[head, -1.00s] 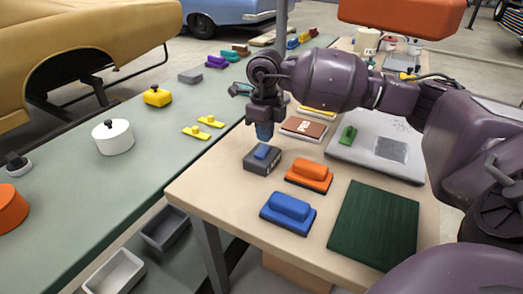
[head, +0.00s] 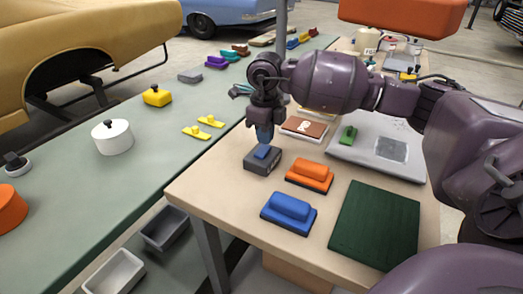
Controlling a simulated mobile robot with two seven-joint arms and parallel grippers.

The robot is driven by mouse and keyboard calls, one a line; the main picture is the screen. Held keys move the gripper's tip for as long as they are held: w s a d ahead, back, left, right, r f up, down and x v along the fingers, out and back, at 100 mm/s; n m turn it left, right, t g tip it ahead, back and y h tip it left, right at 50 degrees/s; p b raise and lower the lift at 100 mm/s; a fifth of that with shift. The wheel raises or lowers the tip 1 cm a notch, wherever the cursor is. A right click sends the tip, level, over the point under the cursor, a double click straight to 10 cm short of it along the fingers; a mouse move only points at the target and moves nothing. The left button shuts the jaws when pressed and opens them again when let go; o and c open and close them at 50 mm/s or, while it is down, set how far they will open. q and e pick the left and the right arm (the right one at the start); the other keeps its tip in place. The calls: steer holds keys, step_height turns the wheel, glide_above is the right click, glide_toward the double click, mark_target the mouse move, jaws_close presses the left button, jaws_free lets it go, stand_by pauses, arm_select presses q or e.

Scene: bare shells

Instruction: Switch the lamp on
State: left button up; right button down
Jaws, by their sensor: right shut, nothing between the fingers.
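A small dark grey box (head: 261,166) with a blue button or rocker (head: 263,152) on top sits near the left edge of the tan table. It looks like a switch. My right gripper (head: 264,138) is shut and empty, pointing down directly above the blue part. Its tips are at or very near the blue part; I cannot tell if they touch or press it. An orange hood-like body (head: 402,14) hangs at the top right and may be the lamp; no glow shows on it. My left gripper is not in view.
On the tan table (head: 205,190) are a blue block (head: 289,212), an orange block (head: 310,174), a dark green mat (head: 374,225) and a grey panel (head: 400,163). A green bench (head: 80,190) at left holds a white pot (head: 113,138) and yellow pieces.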

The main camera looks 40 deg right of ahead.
mark_target(265, 147)
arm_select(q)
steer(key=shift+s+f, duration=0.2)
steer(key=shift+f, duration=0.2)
arm_select(e)
steer(key=shift+f, duration=0.95)
stand_by(0.3)
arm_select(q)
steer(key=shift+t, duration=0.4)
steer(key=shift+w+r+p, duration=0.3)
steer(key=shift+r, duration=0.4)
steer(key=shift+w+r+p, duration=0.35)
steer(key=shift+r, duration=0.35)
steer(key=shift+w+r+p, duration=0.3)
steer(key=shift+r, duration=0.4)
arm_select(e)
steer(key=shift+r, duration=3.5)
